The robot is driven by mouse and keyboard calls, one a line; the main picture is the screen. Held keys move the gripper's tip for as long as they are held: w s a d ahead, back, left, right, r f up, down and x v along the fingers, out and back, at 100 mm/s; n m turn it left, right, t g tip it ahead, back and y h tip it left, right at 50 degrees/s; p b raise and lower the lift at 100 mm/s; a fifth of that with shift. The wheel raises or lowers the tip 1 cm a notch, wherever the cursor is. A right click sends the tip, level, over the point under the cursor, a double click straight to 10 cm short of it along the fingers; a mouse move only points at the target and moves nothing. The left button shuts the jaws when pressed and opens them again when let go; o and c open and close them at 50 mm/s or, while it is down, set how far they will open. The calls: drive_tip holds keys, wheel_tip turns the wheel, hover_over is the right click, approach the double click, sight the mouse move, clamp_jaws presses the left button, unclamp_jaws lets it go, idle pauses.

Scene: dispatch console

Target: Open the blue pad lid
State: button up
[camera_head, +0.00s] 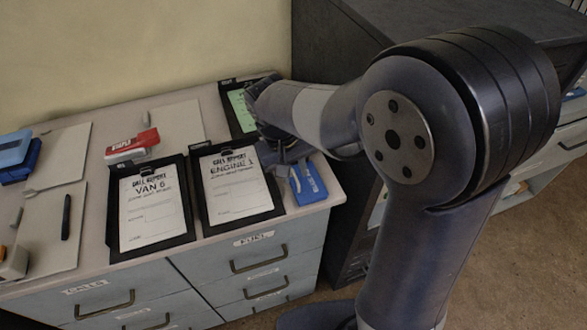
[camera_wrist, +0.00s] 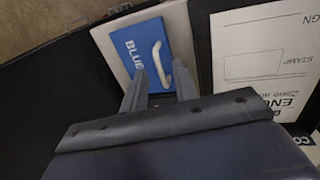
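The blue pad lid (camera_head: 312,187) is at the right end of the desk top, partly behind my gripper in the head view. In the wrist view the blue pad lid (camera_wrist: 138,33) is marked "BLUE" and looks flat and shut on a pale base. A pale curved handle (camera_wrist: 158,58) stands on it. My gripper (camera_wrist: 159,72) is open, its two fingers on either side of the handle's near part with gaps visible. I cannot tell its height above the lid. In the head view my gripper (camera_head: 287,160) is over the lid's left side, its fingertips unclear.
The Engine clipboard (camera_head: 243,217) lies just left of the pad, the Van 6 clipboard (camera_head: 128,237) farther left. A green-sheet clipboard (camera_head: 237,110) lies behind. A red stamp pad (camera_head: 133,148) and a blue box (camera_head: 15,150) stand at left. The desk's right edge is close to the pad.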

drive_tip(key=shift+c, duration=0.6)
clamp_jaws()
